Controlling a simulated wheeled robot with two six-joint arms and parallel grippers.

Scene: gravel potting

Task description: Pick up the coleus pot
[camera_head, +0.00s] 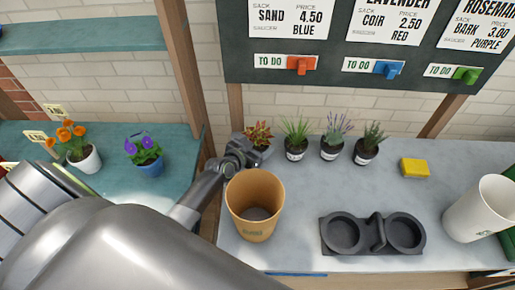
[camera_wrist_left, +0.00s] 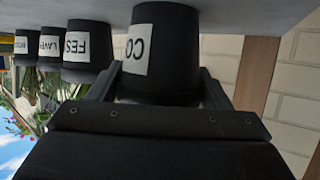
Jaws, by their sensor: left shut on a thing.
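The coleus (camera_head: 258,133), with red and yellow-green leaves, is in a small pot at the left end of the row at the back of the grey counter. In the left wrist view its dark pot (camera_wrist_left: 170,45) shows upside down, with a white label reading "CO". The pot base appears at the counter surface; I cannot tell any lift. My left gripper (camera_head: 247,152) reaches the pot from the left. In the wrist view its fingers (camera_wrist_left: 160,88) lie on both sides, shut on the pot. My right gripper is not in view.
Several labelled pots, including a grassy plant (camera_head: 296,134) and lavender (camera_head: 334,137), stand close to the right. A tan bucket (camera_head: 254,205) stands in front. A dark double saucer holder (camera_head: 342,249), yellow block (camera_head: 414,168) and white container (camera_head: 478,212) are further right.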

